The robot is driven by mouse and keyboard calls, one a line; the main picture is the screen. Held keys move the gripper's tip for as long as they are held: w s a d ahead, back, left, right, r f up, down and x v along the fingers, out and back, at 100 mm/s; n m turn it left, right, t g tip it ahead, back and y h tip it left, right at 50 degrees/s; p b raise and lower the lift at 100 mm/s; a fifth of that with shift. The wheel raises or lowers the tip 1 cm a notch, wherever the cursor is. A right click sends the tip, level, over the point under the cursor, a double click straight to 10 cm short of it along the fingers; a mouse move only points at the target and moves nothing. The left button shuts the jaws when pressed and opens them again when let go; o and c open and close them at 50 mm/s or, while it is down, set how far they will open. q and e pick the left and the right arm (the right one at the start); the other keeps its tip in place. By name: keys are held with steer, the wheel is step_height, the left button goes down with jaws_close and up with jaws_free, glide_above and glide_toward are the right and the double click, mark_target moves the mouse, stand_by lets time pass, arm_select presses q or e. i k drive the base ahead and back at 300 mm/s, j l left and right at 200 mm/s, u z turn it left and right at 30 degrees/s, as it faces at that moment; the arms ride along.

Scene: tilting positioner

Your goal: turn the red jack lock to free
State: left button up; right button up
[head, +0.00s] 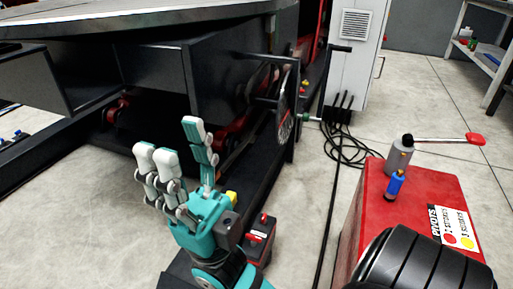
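My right gripper (175,143), teal with white-tipped fingers, stands in the lower middle of the head view. Its fingers point up and are spread apart, with nothing between them. Just right of its palm, a small red part (262,228) sits on a dark block low beside the machine; it may be the red jack lock, but I cannot tell which way it is turned. A small yellow part (231,197) shows behind the palm. The gripper partly hides this area. My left gripper is not in view.
The dark positioner (150,75) fills the upper left, with a round dial wheel (284,115) on its side. Black cables (345,145) lie on the floor between.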

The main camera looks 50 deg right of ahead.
mark_target(264, 220)
steer(key=i+z, duration=0.2)
steer(key=z, duration=0.25)
steer(key=i+j+z, duration=0.15)
steer(key=z, duration=1.15)
